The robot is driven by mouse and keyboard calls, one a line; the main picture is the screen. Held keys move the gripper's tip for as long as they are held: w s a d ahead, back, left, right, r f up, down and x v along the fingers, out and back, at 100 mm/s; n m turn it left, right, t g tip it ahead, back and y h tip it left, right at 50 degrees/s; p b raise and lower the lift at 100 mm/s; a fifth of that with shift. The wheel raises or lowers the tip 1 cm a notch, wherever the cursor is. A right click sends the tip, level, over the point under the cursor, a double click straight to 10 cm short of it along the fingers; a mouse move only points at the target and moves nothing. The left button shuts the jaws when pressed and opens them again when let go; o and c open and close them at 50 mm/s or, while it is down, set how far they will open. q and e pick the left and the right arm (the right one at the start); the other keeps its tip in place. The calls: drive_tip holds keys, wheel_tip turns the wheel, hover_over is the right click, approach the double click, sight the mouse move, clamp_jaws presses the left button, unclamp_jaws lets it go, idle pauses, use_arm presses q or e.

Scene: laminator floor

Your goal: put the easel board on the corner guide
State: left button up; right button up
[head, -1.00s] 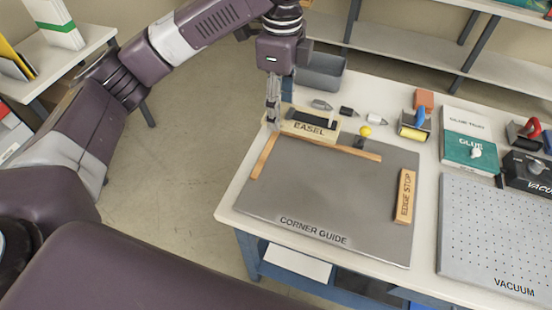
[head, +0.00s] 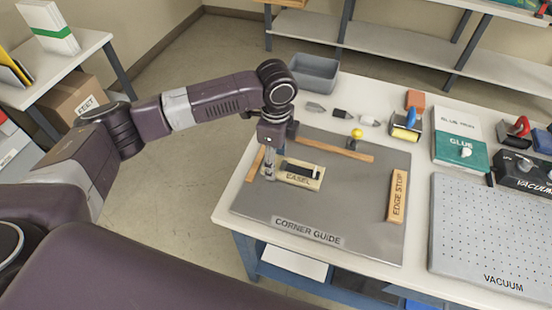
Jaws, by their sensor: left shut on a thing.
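The easel board (head: 303,180), a small pale wooden piece labelled EASEL with a dark strip on top, is over the upper left part of the corner guide. The corner guide (head: 325,212) is a grey board on the table with wooden strips along its left and back edges. My left gripper (head: 269,174) points down and is shut on the left end of the easel board. The board lies inside the corner of the strips in the picture; I cannot tell whether it touches the grey surface. My right gripper is not in view.
A wooden edge stop (head: 398,195) lies on the guide's right side. A yellow-topped knob (head: 357,134) stands by the back strip. A grey bin (head: 314,74), a glue box (head: 459,153) and a perforated vacuum plate (head: 488,225) are around the guide. The guide's middle is clear.

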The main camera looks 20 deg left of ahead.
use_arm(q)
drive_tip(key=shift+d+f, duration=0.1)
drive_tip(key=shift+f, duration=0.05)
drive_tip(key=o, duration=1.2)
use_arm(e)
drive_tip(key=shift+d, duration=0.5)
use_arm(q)
wheel_tip(320, 180, up, 12)
drive_tip(key=b, duration=0.2)
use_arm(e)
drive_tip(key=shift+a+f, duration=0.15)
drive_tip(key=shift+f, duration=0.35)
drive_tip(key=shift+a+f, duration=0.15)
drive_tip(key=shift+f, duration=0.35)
